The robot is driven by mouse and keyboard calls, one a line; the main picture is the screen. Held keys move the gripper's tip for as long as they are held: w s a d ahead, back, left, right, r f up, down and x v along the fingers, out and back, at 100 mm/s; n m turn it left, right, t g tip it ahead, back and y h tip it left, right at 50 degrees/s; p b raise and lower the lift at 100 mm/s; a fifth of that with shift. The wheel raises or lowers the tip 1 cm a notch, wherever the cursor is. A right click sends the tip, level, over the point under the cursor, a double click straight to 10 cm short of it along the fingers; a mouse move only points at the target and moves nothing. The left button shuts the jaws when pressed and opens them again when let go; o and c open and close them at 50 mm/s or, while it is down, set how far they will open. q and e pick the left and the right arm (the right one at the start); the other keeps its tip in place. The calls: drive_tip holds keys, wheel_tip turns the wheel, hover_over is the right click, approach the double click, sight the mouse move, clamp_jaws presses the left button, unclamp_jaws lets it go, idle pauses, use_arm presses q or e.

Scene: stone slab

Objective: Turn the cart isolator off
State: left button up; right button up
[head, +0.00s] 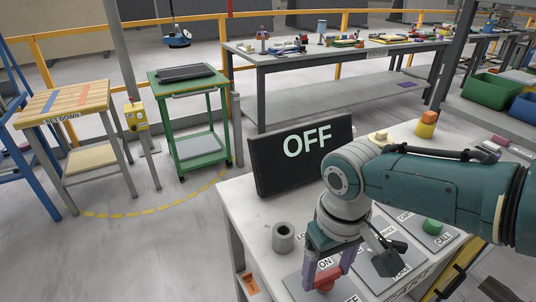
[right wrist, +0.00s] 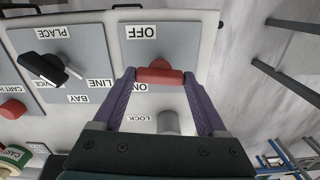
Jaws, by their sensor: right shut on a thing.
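The cart isolator is a red handle (head: 326,277) on a grey plate at the near edge of the slab, with an ON label (head: 325,263) and an OFF label on either side. My right gripper (head: 325,274) is shut on the red handle, one purple finger at each end. In the right wrist view the handle (right wrist: 160,76) lies crosswise between the fingers, below the OFF label (right wrist: 141,32) and above the partly hidden ON label (right wrist: 141,87). The black display (head: 302,155) reads OFF. My left gripper is not in view.
A grey cylinder (head: 283,237) stands by the LOCK label. A black selector knob (right wrist: 45,68) and a green CALL button (head: 432,226) are on neighbouring plates. A green cart (head: 188,118) and a wooden-topped SET DOWN table (head: 65,100) stand beyond open floor.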

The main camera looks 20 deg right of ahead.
sight(326, 273)
drive_tip(key=shift+n, duration=0.7)
drive_tip(key=o, duration=1.3)
wheel_tip(326, 273, up, 10)
drive_tip(key=p, duration=0.4)
